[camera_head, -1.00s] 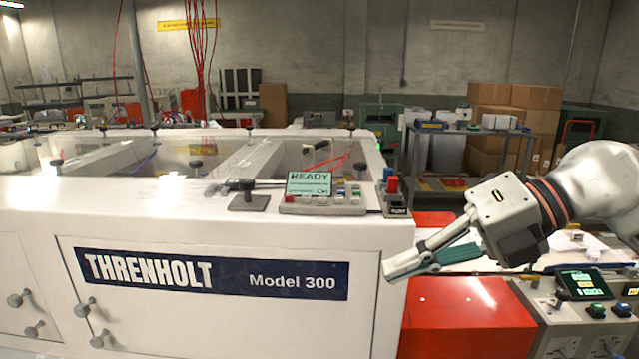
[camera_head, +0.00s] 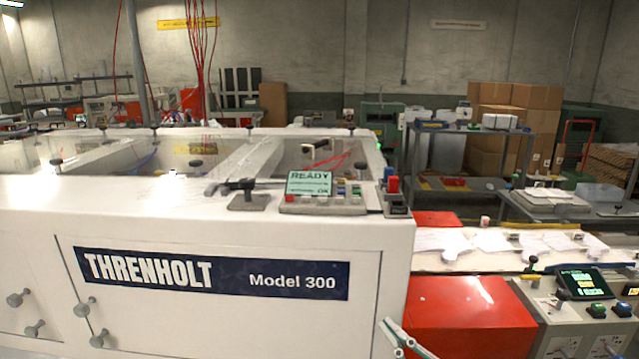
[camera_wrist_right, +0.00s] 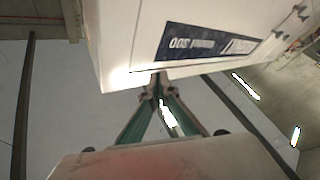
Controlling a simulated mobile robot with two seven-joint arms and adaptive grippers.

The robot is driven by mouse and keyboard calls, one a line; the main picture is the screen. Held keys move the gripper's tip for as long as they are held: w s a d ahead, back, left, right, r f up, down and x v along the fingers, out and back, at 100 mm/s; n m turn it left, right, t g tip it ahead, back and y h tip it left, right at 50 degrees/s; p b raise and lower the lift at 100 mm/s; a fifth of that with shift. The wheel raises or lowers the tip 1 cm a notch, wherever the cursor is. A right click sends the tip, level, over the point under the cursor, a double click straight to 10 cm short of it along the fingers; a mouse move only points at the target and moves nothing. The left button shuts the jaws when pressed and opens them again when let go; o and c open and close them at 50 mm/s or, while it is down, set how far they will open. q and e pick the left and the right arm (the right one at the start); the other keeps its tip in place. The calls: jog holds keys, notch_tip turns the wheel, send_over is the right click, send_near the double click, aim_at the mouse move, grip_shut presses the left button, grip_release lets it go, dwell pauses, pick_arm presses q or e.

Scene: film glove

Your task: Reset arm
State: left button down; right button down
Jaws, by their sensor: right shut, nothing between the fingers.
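My right gripper (camera_head: 396,330) shows only in part at the bottom edge of the head view, with its fingers in front of the lower right corner of the white Threnholt machine (camera_head: 230,325). In the right wrist view the gripper (camera_wrist_right: 158,84) has its green-lined fingers meeting at the tips, shut and empty. The tips point toward the machine's white body (camera_wrist_right: 130,40), and I cannot tell the gap between them. The right arm is otherwise outside the head view. My left gripper is in neither view.
A display and button panel (camera_head: 318,193) sits on the machine top beside a black lever handle (camera_head: 240,188). A red box (camera_head: 465,320) and a grey control console (camera_head: 575,315) stand at the right. A white belt with flat pieces (camera_head: 480,262) runs behind them.

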jog(key=s+d+f+m+g+h, duration=0.1)
jog(key=s+d+f+m+h, duration=0.15)
jog(key=f, duration=0.65)
jog(key=s+d+f+m+g+h, duration=0.1)
jog(key=s+d+f+m+h, duration=0.2)
jog(key=f, duration=0.6)
jog(key=s+d+f+m+g+h, duration=0.1)
jog(key=s+f+g, duration=0.4)
jog(key=s+f, duration=0.7)
notch_tip(320, 180, down, 3)
jog(key=shift+s+r+m+h, duration=0.1)
jog(key=shift+s+m+h, duration=0.3)
jog(key=shift+m+h, duration=0.6)
jog(key=shift+d, duration=0.1)
